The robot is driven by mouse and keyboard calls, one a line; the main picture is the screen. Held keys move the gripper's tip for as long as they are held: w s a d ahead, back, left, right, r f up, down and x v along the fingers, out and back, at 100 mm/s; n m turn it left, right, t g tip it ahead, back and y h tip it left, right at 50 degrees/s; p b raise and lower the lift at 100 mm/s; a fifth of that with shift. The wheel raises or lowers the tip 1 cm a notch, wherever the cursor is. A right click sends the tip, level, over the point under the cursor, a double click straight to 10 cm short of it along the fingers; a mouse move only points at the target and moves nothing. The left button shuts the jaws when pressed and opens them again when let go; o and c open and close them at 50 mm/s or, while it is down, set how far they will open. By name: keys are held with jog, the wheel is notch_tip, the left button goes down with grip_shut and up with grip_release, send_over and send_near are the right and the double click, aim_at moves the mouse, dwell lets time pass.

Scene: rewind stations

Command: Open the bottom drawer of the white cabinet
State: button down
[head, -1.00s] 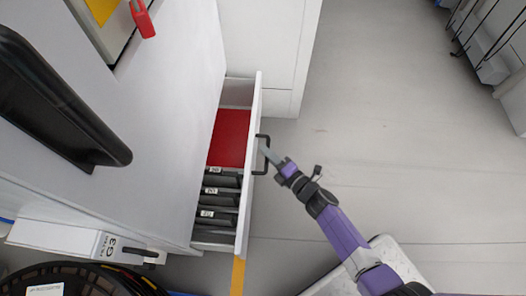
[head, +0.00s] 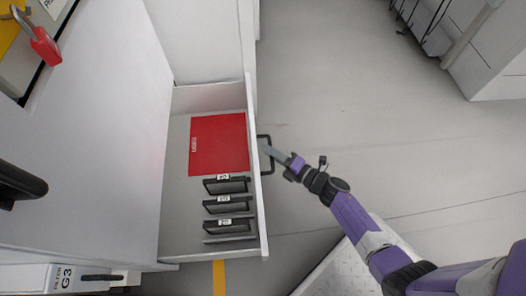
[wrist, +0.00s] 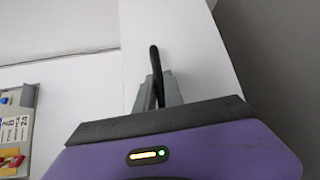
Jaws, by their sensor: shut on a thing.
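The drawer (head: 178,205) of the white cabinet (head: 90,130) stands pulled well out in the head view, its inside in plain sight. Its black bar handle (head: 268,168) sits on the outer face of the drawer front. My gripper (head: 267,150) reaches in from the right and is shut on this handle. In the wrist view, the two grey fingers of my gripper (wrist: 158,92) close around the black handle (wrist: 154,62), with the white drawer front behind it.
A red flat item (head: 218,145) and several black labelled frames (head: 228,205) lie in the drawer. A red padlock (head: 43,46) hangs at upper left. A box marked G3 (head: 50,280) is at lower left.

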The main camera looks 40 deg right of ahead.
jog(key=shift+s+d, duration=0.25)
jog(key=c, duration=1.5)
grip_release()
jog(key=shift+o, duration=0.2)
jog(key=s+d+r+p, duration=0.1)
jog(key=s+p, duration=0.1)
jog(key=s, duration=0.5)
jog(key=shift+s, duration=0.3)
jog(key=shift+d, duration=0.1)
